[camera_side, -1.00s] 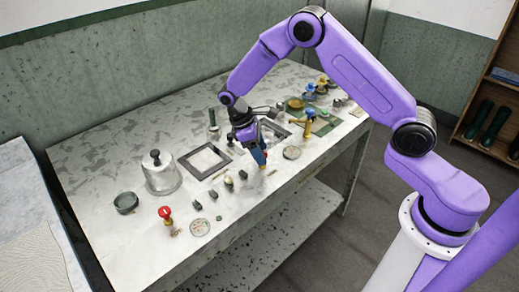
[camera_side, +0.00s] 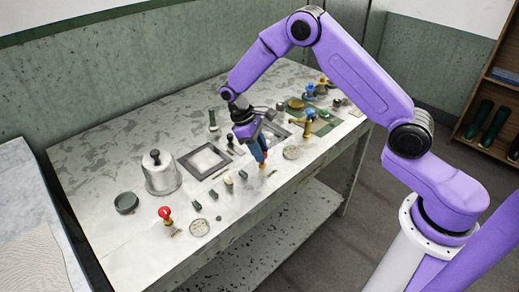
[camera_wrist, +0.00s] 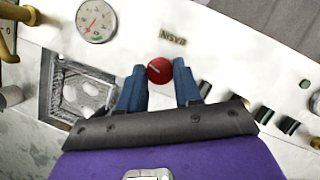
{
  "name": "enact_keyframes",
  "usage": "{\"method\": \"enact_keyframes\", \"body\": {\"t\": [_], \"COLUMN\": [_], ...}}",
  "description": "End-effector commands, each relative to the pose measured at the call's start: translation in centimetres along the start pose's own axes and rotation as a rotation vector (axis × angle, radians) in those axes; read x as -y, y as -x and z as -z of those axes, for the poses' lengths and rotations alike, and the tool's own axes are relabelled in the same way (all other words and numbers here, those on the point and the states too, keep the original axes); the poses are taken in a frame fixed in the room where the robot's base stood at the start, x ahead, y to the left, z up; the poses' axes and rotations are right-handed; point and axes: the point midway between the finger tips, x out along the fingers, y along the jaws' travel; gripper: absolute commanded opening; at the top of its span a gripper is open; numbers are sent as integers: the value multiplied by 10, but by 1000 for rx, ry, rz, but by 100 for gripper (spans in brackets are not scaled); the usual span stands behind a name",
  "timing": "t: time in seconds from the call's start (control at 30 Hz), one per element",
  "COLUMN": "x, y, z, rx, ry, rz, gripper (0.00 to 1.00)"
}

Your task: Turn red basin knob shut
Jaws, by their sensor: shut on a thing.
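The red basin knob (camera_wrist: 158,73) is round, with a pale line across its top. It sits between the two blue fingertips of my gripper (camera_wrist: 160,80) in the wrist view, beside a BASIN label (camera_wrist: 173,39). My gripper (camera_side: 258,152) is shut on the knob. It points down near the bench's front edge in the side view. There the fingers mostly hide the knob, and only a little red and brass shows below them. I cannot read the knob's exact angle.
A round gauge (camera_side: 292,152) lies close to the gripper, with a brass tap (camera_side: 309,122) behind it. A second red-topped valve (camera_side: 165,213) stands at the left front. A glass bell jar (camera_side: 161,174) stands behind that. Small dark blocks (camera_side: 196,205) line the front.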

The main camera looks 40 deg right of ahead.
Motion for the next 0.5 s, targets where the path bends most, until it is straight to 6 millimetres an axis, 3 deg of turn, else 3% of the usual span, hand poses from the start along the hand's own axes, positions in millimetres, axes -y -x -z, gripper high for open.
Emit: {"method": "enact_keyframes", "body": {"t": [0.5], "x": [-4], "y": [1], "z": [-1], "rx": [-2], "ry": [-457], "rz": [189], "gripper": [3]}}
